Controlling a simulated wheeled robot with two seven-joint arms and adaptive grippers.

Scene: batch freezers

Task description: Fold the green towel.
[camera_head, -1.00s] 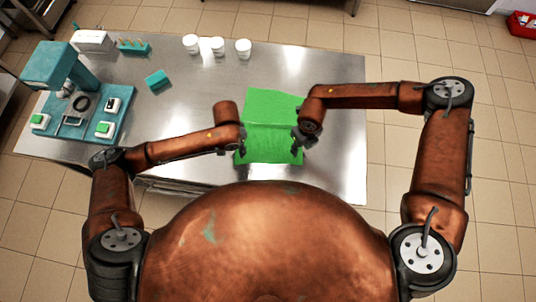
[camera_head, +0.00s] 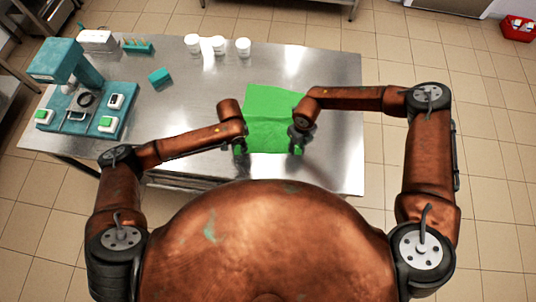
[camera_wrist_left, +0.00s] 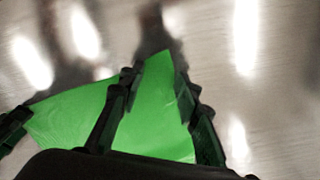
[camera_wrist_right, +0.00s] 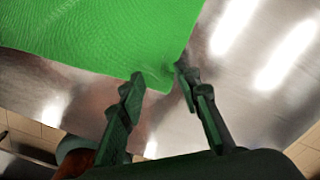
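The green towel (camera_head: 272,106) lies on the steel table, its far part spread flat and its near edge between my grippers. My left gripper (camera_head: 240,149) is at its near left corner. My right gripper (camera_head: 298,147) is at the near right corner. The exact contact at the fingertips is partly hidden.
The steel table (camera_head: 190,115) is bare around the towel. Several white tubs (camera_head: 218,45) stand at the back. A teal block (camera_head: 159,78) lies left of them. A teal machine (camera_head: 62,65) with a teal base stands at the far left. A red bin (camera_head: 518,29) is on the floor at upper right.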

